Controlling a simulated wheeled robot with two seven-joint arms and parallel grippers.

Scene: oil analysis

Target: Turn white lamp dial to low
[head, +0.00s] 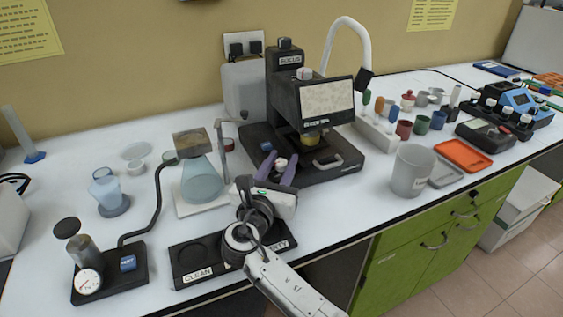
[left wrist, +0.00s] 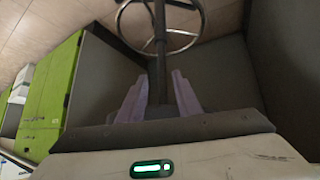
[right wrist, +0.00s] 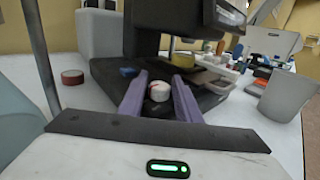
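A small white dial (head: 280,163) with a reddish mark sits on the front left of the black base of the FOCUS-labelled instrument (head: 284,95). My right gripper (head: 279,168) is open, with its purple fingers on either side of the white dial. The right wrist view shows the dial (right wrist: 160,91) between the two fingers (right wrist: 160,84), with a visible gap on each side; contact cannot be seen. My left gripper (left wrist: 158,88) is open and empty in the left wrist view, away from the bench top. It is out of the head view.
A blue button (right wrist: 129,71) is left of the dial. A flask stand (head: 203,203) and the CLEAN tray (head: 190,262) lie left of and below my right gripper. A grey beaker (head: 410,172) stands to the right. A white curved lamp arm (head: 348,25) is behind.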

